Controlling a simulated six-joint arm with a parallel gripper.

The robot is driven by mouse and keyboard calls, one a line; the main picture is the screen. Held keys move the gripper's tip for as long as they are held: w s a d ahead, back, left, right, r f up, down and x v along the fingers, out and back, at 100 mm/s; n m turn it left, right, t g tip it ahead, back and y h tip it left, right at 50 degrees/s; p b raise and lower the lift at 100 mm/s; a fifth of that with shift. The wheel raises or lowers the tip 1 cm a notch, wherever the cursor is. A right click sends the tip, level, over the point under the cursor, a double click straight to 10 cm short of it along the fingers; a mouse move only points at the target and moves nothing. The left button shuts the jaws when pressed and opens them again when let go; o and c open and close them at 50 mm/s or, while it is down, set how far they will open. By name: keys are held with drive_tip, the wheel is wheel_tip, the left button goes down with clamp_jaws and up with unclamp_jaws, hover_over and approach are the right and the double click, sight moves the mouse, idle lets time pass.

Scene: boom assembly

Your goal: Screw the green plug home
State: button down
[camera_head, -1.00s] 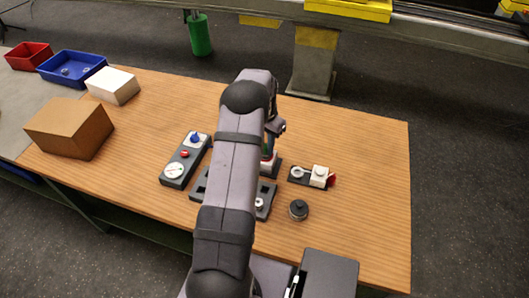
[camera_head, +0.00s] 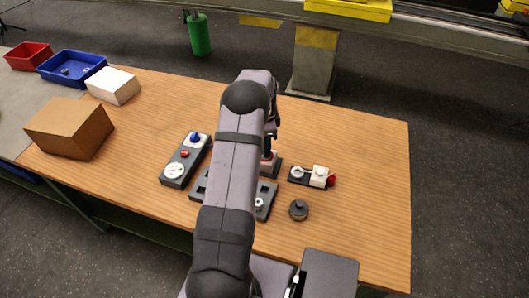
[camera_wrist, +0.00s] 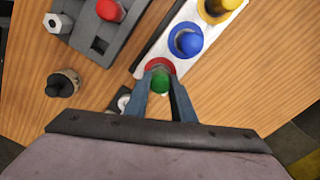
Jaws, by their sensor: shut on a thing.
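The green plug (camera_wrist: 159,82) stands between the two blue-grey fingers of my gripper (camera_wrist: 160,82) in the wrist view. My gripper is shut on it. The plug sits over a red ring (camera_wrist: 158,65) at the end of a pale board (camera_wrist: 165,45); how deep it sits cannot be told. A blue knob (camera_wrist: 187,42) and a yellow knob (camera_wrist: 220,8) stand in line on the same board. In the head view my arm hides most of the gripper and board; a reddish part of the board (camera_head: 271,162) shows beside the arm.
A grey slotted fixture (camera_wrist: 98,38) with a red peg (camera_wrist: 110,9) and a pale hex piece (camera_wrist: 58,23) lies close by. A dark round knob (camera_head: 299,210) and a white block (camera_head: 320,176) stand to the right. A dial panel (camera_head: 172,171) is left. The right table edge is clear.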

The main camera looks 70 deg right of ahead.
drive_tip(key=m, duration=0.5)
drive_tip(key=shift+m, duration=0.3)
drive_tip(key=m, duration=0.6)
drive_tip(key=shift+f, duration=0.1)
drive_tip(key=c, duration=1.6)
unclamp_jaws()
drive_tip(key=shift+o, duration=0.2)
drive_tip(key=n, duration=1.1)
drive_tip(key=shift+n, duration=0.3)
